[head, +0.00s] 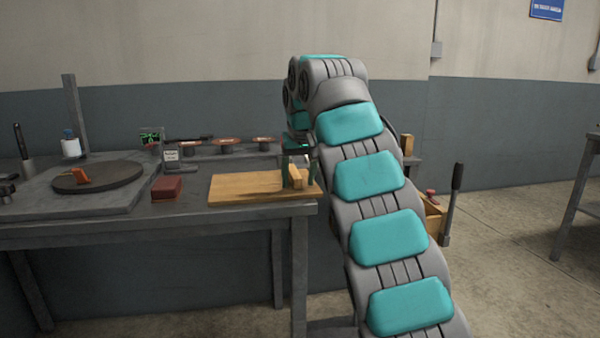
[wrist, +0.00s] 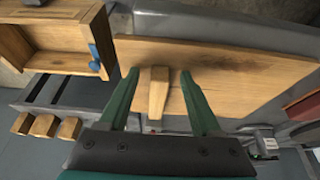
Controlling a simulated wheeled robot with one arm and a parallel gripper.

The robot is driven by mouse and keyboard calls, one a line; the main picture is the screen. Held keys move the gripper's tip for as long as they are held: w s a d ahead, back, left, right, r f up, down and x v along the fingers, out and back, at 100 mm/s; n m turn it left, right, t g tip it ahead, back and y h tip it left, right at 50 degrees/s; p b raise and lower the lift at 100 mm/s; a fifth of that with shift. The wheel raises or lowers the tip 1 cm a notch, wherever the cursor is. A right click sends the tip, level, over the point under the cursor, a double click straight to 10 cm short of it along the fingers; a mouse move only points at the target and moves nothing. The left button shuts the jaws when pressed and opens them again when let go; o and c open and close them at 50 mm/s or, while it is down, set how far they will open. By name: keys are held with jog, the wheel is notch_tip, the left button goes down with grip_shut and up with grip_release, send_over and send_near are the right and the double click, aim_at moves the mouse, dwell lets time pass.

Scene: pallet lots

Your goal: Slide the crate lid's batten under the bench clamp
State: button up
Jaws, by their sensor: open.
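The crate lid, a flat light-wood board (head: 240,188), lies on the right end of the grey bench. It fills much of the wrist view (wrist: 235,72). Its batten, a short wooden block (head: 297,178), stands up from it near the right end; it also shows in the wrist view (wrist: 158,92). My gripper (wrist: 160,74) is open, with one green finger on each side of the batten and a visible gap at both sides. In the head view my gripper (head: 299,168) is partly behind my arm. I cannot pick out the bench clamp with certainty.
A dark red block (head: 167,188) and a round dark turntable (head: 98,177) sit left of the lid. Several shallow dishes stand behind. A wooden box (wrist: 60,42) shows beside the lid in the wrist view. A dark-handled lever (head: 453,200) stands right of my arm.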

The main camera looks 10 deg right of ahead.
grip_shut()
dwell(0.5)
dwell(0.9)
